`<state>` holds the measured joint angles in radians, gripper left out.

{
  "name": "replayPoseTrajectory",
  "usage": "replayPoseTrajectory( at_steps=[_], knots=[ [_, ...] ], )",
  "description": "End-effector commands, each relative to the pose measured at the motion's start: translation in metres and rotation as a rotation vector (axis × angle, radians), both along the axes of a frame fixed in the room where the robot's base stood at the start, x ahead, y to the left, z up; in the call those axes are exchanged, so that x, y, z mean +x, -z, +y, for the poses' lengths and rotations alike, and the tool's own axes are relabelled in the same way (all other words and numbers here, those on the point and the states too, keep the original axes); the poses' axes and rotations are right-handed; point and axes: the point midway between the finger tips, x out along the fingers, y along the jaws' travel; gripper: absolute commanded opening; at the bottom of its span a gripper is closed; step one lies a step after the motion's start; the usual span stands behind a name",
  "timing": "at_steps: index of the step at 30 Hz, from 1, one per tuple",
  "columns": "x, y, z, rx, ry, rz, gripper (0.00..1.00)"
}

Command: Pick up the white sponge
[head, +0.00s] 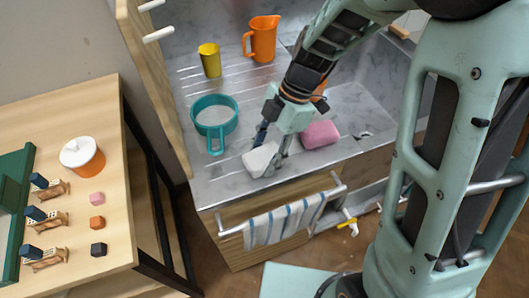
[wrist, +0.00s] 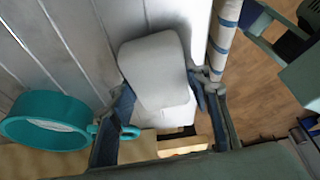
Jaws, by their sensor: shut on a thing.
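The white sponge (head: 260,159) is at the front edge of the marble counter, beside a pink sponge (head: 321,134). My gripper (head: 270,150) reaches down from above with its fingers on either side of the white sponge. In the wrist view the white sponge (wrist: 155,65) lies between the two fingertips of my gripper (wrist: 168,105), which are shut on it. I cannot tell whether the sponge still touches the counter.
A teal sieve (head: 215,117) lies left of the gripper. A yellow cup (head: 210,60) and an orange jug (head: 262,38) stand behind. A striped towel (head: 284,220) hangs on the front rail. A wooden table (head: 105,165) with small items is at left.

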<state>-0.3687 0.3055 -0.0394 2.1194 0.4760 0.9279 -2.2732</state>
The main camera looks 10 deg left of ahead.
Motion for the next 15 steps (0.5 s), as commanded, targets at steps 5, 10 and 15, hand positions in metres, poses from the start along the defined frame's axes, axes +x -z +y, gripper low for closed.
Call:
replayPoseTrajectory(
  at_steps=[5,10,15],
  knots=[
    [0.001,-0.042,-0.009,0.003,0.006,-0.008,0.29],
    [-0.005,-0.084,-0.044,0.004,0.006,-0.01,0.29],
    [-0.014,-0.106,-0.086,0.001,0.009,-0.006,0.29]
  ],
)
